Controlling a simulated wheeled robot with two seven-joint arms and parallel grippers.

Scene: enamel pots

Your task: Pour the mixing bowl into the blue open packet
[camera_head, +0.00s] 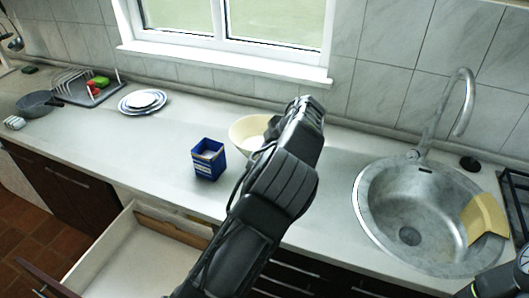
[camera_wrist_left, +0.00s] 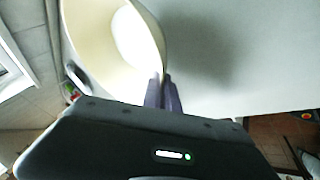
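The cream mixing bowl (camera_head: 246,134) is on or just above the counter, partly hidden behind my left arm. In the left wrist view the bowl (camera_wrist_left: 100,38) is large, with a pale patch inside; I cannot tell whether that is contents. My left gripper (camera_wrist_left: 163,92) has its two fingers close together at the bowl's rim, with the wall between them. In the head view its fingertips are hidden behind the wrist. The blue open packet (camera_head: 208,160) stands upright on the counter, left of and nearer than the bowl.
A round sink (camera_head: 372,222) with a tap (camera_head: 462,100) and a yellow cloth-like piece (camera_head: 483,217) is at the right. Stacked plates (camera_head: 143,101), a dish rack (camera_head: 84,88) and a dark pan (camera_head: 38,103) are at the left. An open drawer (camera_head: 125,262) juts out below the counter.

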